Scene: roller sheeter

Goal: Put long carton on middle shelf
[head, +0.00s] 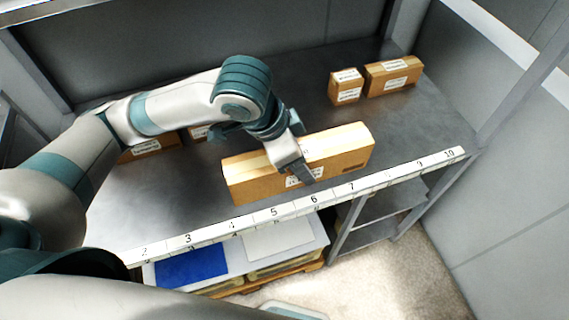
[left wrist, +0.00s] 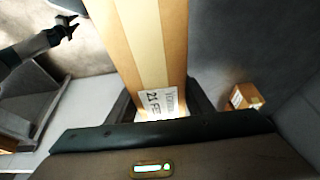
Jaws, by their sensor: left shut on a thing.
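The long carton (head: 343,150) is a long tan box with a white label, over the grey shelf (head: 200,204) near its numbered front edge. My left gripper (head: 297,172) is shut on the carton around its middle, reaching from above. The carton also fills the upper middle of the left wrist view (left wrist: 145,45), its label close to the jaws. I cannot tell whether its underside touches the shelf. My right gripper (left wrist: 66,28) shows small and dark at the upper left of the left wrist view, with its fingers apart and empty.
A small carton (head: 346,86) and a longer carton (head: 394,75) stand at the back right of the shelf. Other cartons (head: 150,149) are partly hidden behind my left arm. Posts and a numbered strip (head: 330,197) bound the shelf. Below are a blue sheet and pallet goods.

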